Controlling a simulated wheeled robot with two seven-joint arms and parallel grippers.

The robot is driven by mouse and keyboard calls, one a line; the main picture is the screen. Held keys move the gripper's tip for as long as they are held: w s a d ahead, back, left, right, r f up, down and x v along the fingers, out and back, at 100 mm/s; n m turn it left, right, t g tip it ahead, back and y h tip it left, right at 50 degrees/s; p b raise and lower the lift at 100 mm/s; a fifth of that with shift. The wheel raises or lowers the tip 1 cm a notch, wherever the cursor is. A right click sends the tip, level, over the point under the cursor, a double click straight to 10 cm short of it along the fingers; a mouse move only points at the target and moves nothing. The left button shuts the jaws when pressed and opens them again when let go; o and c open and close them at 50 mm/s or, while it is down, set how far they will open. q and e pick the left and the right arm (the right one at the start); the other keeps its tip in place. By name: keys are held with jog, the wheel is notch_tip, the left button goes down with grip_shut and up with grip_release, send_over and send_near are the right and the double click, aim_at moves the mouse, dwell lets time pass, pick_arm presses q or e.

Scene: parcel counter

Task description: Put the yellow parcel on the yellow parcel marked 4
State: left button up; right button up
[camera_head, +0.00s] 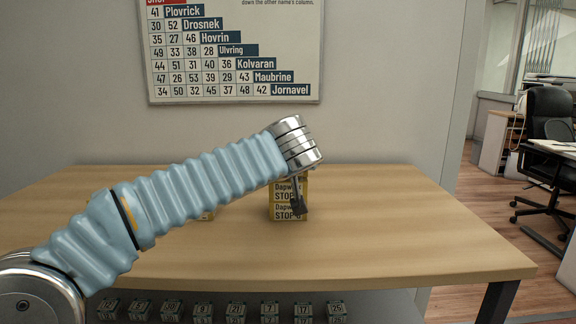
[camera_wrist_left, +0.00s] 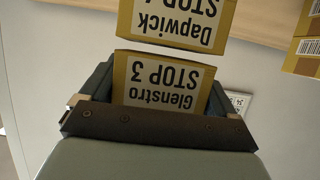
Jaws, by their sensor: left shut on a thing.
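My left gripper (camera_head: 298,205) reaches in over the table in front of a stack of yellow parcels. In the left wrist view, which shows the scene upside down, the gripper (camera_wrist_left: 158,95) is shut on a yellow parcel labelled Glenstro STOP 3 (camera_wrist_left: 162,82). Next to it, on its table side, is the yellow parcel labelled Dapwick STOP 4 (camera_wrist_left: 178,22). A thin pale strip shows between the two; I cannot tell whether they touch. My right gripper is out of view.
More yellow parcels with barcodes (camera_wrist_left: 305,66) stand beside the stack; in the head view one (camera_head: 207,216) is mostly hidden behind my arm. A numbered chart (camera_head: 235,75) hangs on the wall. Small numbered boxes (camera_head: 236,308) line a shelf below. The table's right side (camera_head: 400,220) is clear.

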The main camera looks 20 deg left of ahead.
pick_arm(q)
jog(key=shift+f, duration=0.35)
jog(key=shift+f, duration=0.15)
jog(key=o, duration=0.9)
jog(key=shift+c, duration=0.2)
